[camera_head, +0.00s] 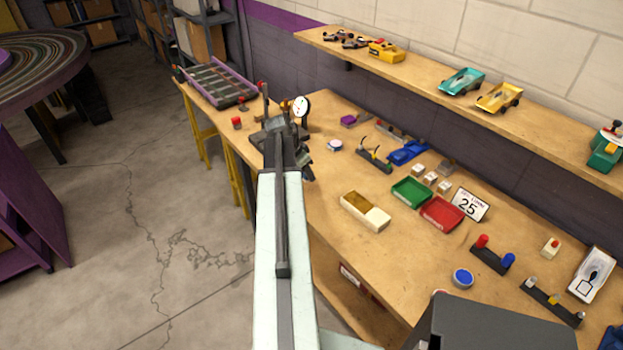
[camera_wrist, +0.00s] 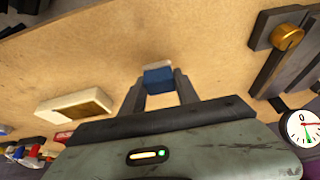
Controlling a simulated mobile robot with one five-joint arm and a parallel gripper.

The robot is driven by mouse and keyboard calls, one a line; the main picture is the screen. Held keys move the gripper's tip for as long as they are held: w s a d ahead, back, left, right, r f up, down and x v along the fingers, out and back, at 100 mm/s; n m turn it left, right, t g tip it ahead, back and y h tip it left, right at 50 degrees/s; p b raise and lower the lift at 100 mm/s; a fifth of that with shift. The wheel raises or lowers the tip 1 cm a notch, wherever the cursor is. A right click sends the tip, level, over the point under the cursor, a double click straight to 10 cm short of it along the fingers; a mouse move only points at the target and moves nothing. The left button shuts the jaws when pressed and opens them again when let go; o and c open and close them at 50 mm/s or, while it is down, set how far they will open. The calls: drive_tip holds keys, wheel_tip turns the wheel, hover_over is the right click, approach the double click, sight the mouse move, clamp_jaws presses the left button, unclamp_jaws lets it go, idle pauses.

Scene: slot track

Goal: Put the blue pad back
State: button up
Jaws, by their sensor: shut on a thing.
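My gripper (camera_wrist: 160,88) is shut on a small block with a blue side and a whitish end, which I take for the blue pad (camera_wrist: 158,79). The pad sits between the fingertips over bare wooden bench top in the wrist view. I cannot tell whether it touches the wood. In the head view my gripper (camera_head: 284,135) is over the bench's left part, near the dial gauge (camera_head: 301,106). The pad is hidden there behind my arm.
The dial gauge (camera_wrist: 300,128) and a brass knob (camera_wrist: 288,38) on a dark fixture are at right in the wrist view. On the bench (camera_head: 335,185) stand a cream-and-tan box (camera_head: 366,211), green tray (camera_head: 411,192), red tray (camera_head: 441,213) and round blue-topped tin (camera_head: 463,278).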

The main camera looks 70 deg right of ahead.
sight(310, 185)
drive_tip(key=shift+s+d, duration=0.25)
drive_tip(key=shift+d, duration=0.35)
drive_tip(key=shift+s+d+f, duration=0.2)
drive_tip(key=shift+s+d, duration=0.05)
drive_tip(key=shift+d, duration=0.25)
drive_tip(key=f+b, duration=0.3)
drive_tip(key=b, duration=0.1)
drive_tip(key=shift+a+f, duration=0.2)
drive_tip(key=shift+f, duration=0.15)
drive_tip(key=shift+r, duration=0.2)
drive_tip(key=shift+f, duration=0.1)
drive_tip(key=o, duration=1.2)
